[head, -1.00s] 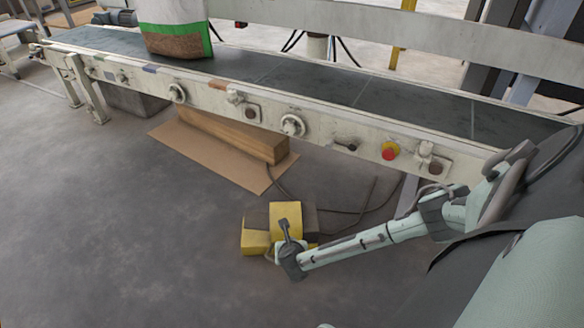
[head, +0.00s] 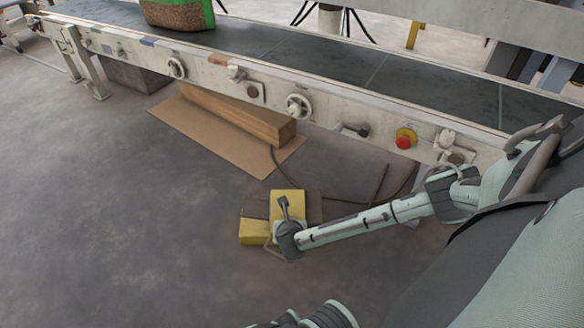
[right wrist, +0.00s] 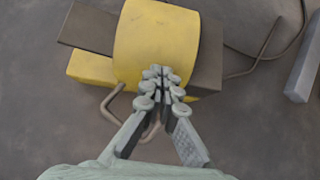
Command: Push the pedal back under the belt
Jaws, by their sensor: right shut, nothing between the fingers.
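The pedal (head: 285,199) is a yellow and dark grey unit on the floor in front of the conveyor belt (head: 320,62). In the right wrist view the pedal's curved yellow hood (right wrist: 155,42) lies just ahead of my fingertips. My right gripper (head: 283,203) is shut and empty, with its tips at the near side of the yellow hood. In the right wrist view the shut fingertips (right wrist: 160,75) overlap the hood's near edge; I cannot tell whether they touch it. My left gripper is not in view; a piece of my arm shows at the bottom edge.
A long wooden beam (head: 240,113) lies on a cardboard sheet (head: 190,135) left of the pedal, under the belt's front edge. A dark cable (head: 345,201) runs from the pedal along the floor. A red stop button (head: 404,141) sits on the belt frame. Floor to the left is clear.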

